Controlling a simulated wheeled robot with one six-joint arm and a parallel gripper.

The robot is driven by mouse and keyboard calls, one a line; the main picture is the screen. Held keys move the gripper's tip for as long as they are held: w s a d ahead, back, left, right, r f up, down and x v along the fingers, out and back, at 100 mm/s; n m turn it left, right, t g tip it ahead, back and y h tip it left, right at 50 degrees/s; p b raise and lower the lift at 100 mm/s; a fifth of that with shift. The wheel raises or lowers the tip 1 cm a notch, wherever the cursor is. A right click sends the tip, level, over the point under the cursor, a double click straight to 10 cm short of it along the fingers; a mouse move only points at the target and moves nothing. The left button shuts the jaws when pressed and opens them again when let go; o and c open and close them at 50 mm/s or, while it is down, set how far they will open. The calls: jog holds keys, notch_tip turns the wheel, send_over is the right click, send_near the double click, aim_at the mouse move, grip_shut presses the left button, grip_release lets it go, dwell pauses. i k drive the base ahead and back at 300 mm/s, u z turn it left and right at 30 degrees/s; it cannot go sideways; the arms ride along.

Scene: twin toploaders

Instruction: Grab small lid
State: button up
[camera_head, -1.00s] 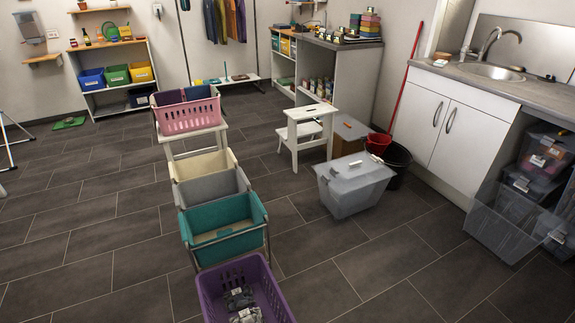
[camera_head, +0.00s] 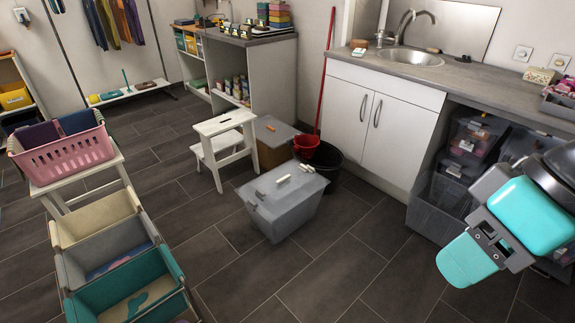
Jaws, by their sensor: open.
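A large grey translucent box stands on the floor in the middle, with a flat grey lid (camera_head: 290,195) bearing light handle pieces. Behind it, beside the white step stool, a smaller brown box (camera_head: 274,155) has a small grey lid (camera_head: 282,132) with a small orange-red mark on top. Both lids rest on their boxes. My gripper (camera_head: 500,240), with teal and grey parts, is at the lower right, apart from both boxes. It is open, with nothing seen in it; its fingertips are hard to make out.
A black bucket (camera_head: 328,176) and red bucket (camera_head: 306,147) stand right of the smaller box. The white step stool (camera_head: 220,148) stands left of it. Bins and a pink basket (camera_head: 66,157) line the left. A cabinet (camera_head: 375,125) is on the right. Front floor is clear.

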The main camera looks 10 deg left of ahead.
aim_at(279, 184)
jog(key=i, duration=2.8)
jog(key=u, duration=2.6)
jog(key=i, duration=0.25)
jog(key=z, duration=1.55)
